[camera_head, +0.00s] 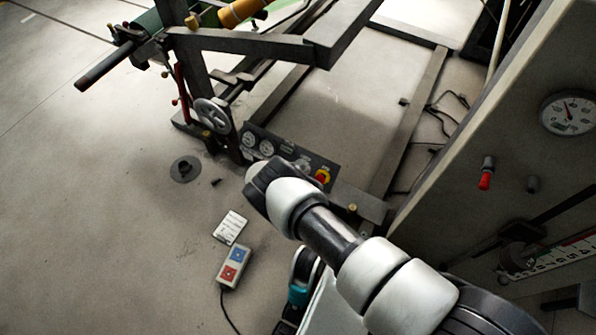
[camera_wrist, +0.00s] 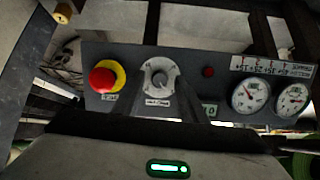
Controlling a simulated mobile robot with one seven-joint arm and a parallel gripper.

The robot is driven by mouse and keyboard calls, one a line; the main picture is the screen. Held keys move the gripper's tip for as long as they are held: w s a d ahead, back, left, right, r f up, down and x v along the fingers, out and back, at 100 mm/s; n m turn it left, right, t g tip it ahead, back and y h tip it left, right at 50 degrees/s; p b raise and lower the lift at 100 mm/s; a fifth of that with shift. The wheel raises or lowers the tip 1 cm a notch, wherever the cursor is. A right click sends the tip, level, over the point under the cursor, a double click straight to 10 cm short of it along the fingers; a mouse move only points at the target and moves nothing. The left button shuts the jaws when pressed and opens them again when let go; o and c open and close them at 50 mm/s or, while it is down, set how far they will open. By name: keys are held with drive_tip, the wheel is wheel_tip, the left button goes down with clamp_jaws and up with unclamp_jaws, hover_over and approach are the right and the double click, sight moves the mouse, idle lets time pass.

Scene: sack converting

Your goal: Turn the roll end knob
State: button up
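The knob (camera_wrist: 159,81) is a grey rotary knob on a pale round plate, with a white label below it. It sits on a dark control panel (camera_wrist: 190,66) and looks upright in the wrist view. My gripper (camera_wrist: 160,88) points at the panel. Its two dark fingers stand apart, with the knob and its label visible between them. Whether the fingertips touch the knob I cannot tell. In the head view the panel (camera_head: 281,147) lies just beyond my wrist, the knob is small there, and my fingers are hidden.
A red emergency button (camera_wrist: 103,80) on a yellow ring sits left of the knob. A small red lamp (camera_wrist: 208,72) and two gauges (camera_wrist: 251,95) are to the right. In the head view, a handwheel (camera_head: 212,115) stands left of the panel and a pendant (camera_head: 233,266) lies on the floor.

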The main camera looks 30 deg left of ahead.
clamp_jaws()
drive_tip(key=shift+d+m, duration=0.1)
drive_tip(key=shift+m, duration=0.2)
drive_tip(key=m, duration=0.2)
drive_tip(key=shift+m+y, duration=0.3)
drive_tip(key=m, duration=0.3)
drive_tip(key=shift+d+y, duration=0.1)
drive_tip(key=shift+y, duration=0.3)
drive_tip(key=m, duration=0.4)
drive_tip(key=shift+s+f+t+y, duration=0.1)
drive_tip(key=shift+t+y, duration=0.3)
drive_tip(key=shift+m, duration=1.6)
